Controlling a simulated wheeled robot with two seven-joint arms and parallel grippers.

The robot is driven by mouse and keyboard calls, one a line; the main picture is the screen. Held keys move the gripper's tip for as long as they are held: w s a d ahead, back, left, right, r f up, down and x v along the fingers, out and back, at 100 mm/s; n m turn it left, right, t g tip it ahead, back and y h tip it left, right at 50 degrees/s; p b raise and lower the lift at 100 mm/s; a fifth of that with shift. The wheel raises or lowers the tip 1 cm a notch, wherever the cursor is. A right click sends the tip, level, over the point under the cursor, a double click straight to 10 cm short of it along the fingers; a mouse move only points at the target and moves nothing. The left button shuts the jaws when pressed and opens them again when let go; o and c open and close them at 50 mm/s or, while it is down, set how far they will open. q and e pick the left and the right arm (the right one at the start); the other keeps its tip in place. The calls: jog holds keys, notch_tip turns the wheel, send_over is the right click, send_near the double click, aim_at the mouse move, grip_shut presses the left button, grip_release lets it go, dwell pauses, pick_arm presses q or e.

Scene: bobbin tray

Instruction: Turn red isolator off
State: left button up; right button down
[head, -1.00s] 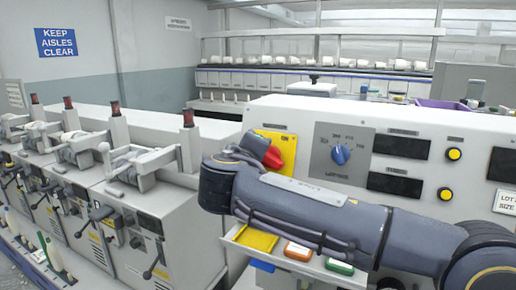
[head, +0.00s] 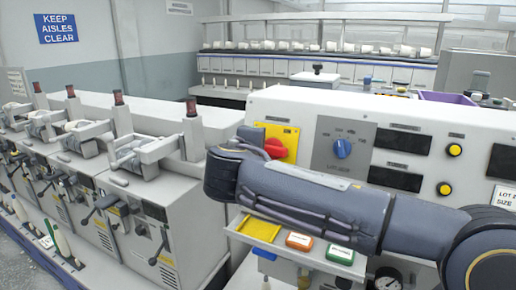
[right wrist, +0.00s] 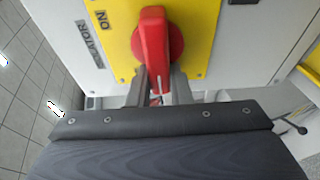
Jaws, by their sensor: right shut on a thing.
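The red isolator handle (head: 276,147) sits on a yellow plate (head: 290,134) at the left end of the grey-white panel. It lies about level across the plate. In the right wrist view the red handle (right wrist: 152,48) points along the picture's vertical, with the ON label (right wrist: 102,20) at the upper left. My right gripper (right wrist: 158,92) is shut on the near end of the handle, one finger on each side. My left gripper is not in view.
A blue rotary knob (head: 342,148) sits just right of the isolator. Machine units with levers (head: 140,155) stand at the left.

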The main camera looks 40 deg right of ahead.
jog(key=shift+f, duration=0.1)
jog(key=c, duration=1.3)
grip_release()
jog(key=b+v, duration=0.1)
jog(key=v, duration=0.7)
jog(key=shift+f, duration=0.1)
